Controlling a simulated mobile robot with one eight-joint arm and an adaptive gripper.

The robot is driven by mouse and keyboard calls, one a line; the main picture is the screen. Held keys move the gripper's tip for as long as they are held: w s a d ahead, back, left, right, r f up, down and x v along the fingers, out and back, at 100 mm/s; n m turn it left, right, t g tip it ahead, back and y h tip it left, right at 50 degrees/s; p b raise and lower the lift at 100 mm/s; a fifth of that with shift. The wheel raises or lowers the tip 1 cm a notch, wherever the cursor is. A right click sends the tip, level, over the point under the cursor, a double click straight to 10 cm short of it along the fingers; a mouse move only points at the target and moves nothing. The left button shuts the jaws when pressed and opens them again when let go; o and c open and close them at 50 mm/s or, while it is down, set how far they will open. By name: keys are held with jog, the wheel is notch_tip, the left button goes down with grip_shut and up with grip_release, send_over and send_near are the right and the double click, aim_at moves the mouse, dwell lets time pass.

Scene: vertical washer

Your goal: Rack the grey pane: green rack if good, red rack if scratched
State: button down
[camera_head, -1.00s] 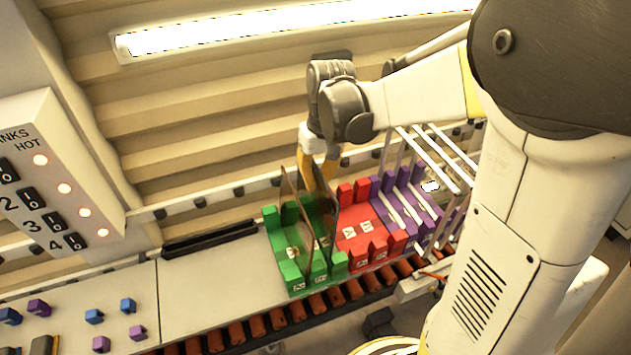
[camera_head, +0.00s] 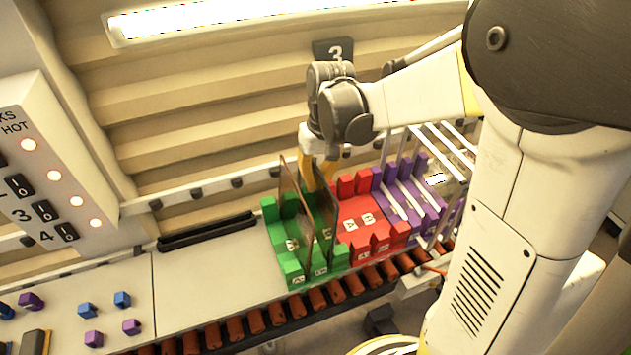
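The green rack (camera_head: 290,267) stands on the counter at the middle. Two thin, see-through brownish panes stand upright at it: a left pane (camera_head: 292,195) and a darker right pane (camera_head: 328,208). I cannot tell which is the grey one, or see any scratch. My gripper (camera_head: 313,183), with yellow fingers, points down between the tops of the panes. The panes partly cover its fingertips, so its grip is unclear. The red rack (camera_head: 354,207) adjoins the green rack on the right and shows no pane.
A purple rack (camera_head: 425,203) with white bars stands right of the red one. An orange roller conveyor (camera_head: 305,302) runs along the front. A switch panel (camera_head: 40,180) and small blue and purple blocks are at left. The counter (camera_head: 200,275) is clear left of the green rack.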

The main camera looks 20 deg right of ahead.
aim_at(316, 195)
jog(key=shift+f+b, duration=1.15)
jog(key=shift+f, duration=0.3)
jog(key=shift+f+b, duration=0.7)
jog(key=shift+f, duration=0.05)
dwell(0.6)
jog(key=c, duration=1.5)
grip_release()
jog(key=shift+c, duration=0.2)
notch_tip(316, 195, up, 12)
jog(key=d, duration=0.1)
jog(key=shift+d, duration=0.15)
jog(key=shift+f, duration=0.15)
